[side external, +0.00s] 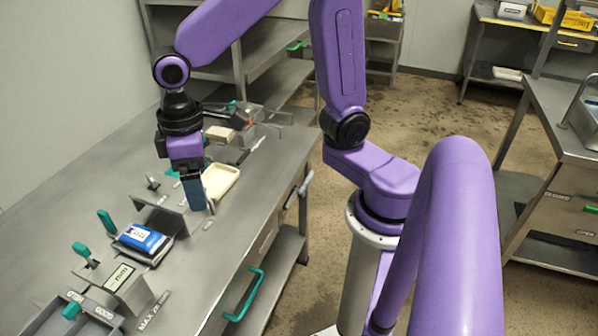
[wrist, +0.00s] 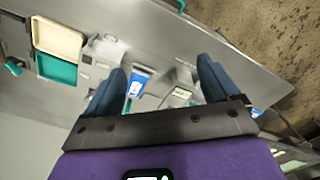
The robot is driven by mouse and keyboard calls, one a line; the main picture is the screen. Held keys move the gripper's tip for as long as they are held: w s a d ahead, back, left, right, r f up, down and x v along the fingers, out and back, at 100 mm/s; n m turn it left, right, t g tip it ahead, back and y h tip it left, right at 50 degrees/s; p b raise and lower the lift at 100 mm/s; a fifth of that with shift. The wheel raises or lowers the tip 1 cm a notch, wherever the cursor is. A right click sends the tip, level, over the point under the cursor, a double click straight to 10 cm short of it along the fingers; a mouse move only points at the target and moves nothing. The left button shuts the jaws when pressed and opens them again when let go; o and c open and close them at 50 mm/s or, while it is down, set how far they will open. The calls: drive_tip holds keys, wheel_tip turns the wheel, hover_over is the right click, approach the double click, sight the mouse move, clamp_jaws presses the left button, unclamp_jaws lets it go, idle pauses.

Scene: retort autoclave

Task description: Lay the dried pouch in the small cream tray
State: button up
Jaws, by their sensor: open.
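The blue-and-white pouch (side external: 142,238) lies on a dark pad on the steel bench, beside a teal lever. In the wrist view a blue-and-white piece that looks like the pouch (wrist: 138,84) shows between my fingers, farther down. The small cream tray (side external: 220,181) sits on the bench beyond my gripper; its bare floor shows in the wrist view (wrist: 58,40) at upper left. My gripper (side external: 196,196) has blue fingers pointing down, above the bench between pouch and tray. The fingers (wrist: 162,68) are apart with nothing between them.
An upright steel plate (side external: 158,212) stands near my gripper, between pouch and tray. A labelled metal block (side external: 122,285) and teal levers are at the near end. A cream block (side external: 219,133) and other gear lie at the far end. A teal surface (wrist: 56,69) adjoins the tray.

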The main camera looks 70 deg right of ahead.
drive_tip(key=shift+o, duration=0.4)
drive_tip(key=s+d+n, duration=0.2)
drive_tip(key=s+d, duration=0.2)
drive_tip(key=s, duration=0.4)
drive_tip(key=s+d+f+n, duration=0.1)
drive_tip(key=s+d+n, duration=0.2)
drive_tip(key=s+d, duration=0.2)
drive_tip(key=s, duration=0.3)
drive_tip(key=shift+f, duration=0.1)
drive_tip(key=shift+w+a, duration=0.1)
drive_tip(key=m, duration=1.2)
hover_over(139, 235)
wheel_tip(139, 235, down, 5)
drive_tip(key=f, duration=1.1)
drive_tip(key=shift+d+f, duration=0.2)
drive_tip(key=shift+d, duration=0.15)
drive_tip(key=shift+a+f, duration=0.15)
drive_tip(key=shift+f, duration=1.2)
drive_tip(key=shift+a+f, duration=0.15)
drive_tip(key=shift+f, duration=1.15)
